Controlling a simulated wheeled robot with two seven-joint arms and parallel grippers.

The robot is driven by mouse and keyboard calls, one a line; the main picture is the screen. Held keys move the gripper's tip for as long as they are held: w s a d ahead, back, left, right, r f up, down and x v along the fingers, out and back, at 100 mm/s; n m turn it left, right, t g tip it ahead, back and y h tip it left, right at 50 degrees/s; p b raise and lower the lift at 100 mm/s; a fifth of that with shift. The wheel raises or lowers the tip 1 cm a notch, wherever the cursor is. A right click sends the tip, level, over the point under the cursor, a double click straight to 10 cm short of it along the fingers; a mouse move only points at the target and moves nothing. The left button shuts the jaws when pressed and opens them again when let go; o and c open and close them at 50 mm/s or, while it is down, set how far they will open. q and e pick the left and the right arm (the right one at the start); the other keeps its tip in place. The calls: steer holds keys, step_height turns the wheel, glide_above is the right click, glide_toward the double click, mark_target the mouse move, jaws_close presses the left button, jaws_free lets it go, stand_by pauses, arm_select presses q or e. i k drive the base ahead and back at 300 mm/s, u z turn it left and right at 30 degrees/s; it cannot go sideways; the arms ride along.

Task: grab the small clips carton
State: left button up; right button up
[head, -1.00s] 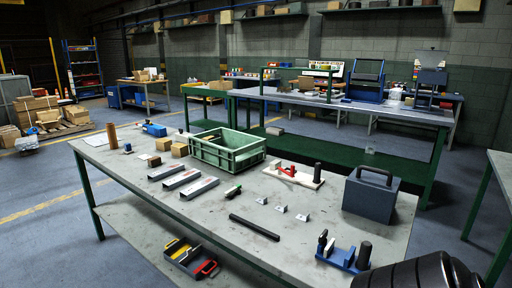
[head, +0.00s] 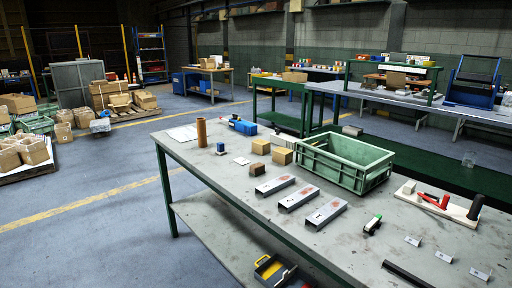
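Two small tan cartons stand on the grey workbench (head: 215,178), left of the green crate: one farther back (head: 260,147) and one nearer the crate (head: 282,156). A smaller, darker brown block (head: 256,169) lies just in front of them. No label can be read on any of these, so I cannot tell which is the clips carton. Neither of my grippers is in view.
The green crate (head: 345,177) looks empty. Several metal channels (head: 298,200) lie in front of the cartons. A brown cylinder (head: 201,133) and a blue tool (head: 242,126) are at the far left end. Cardboard boxes (head: 110,95) stand on a floor pallet.

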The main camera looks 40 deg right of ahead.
mark_target(281, 155)
steer(key=i, duration=3)
steer(key=z, duration=2.6)
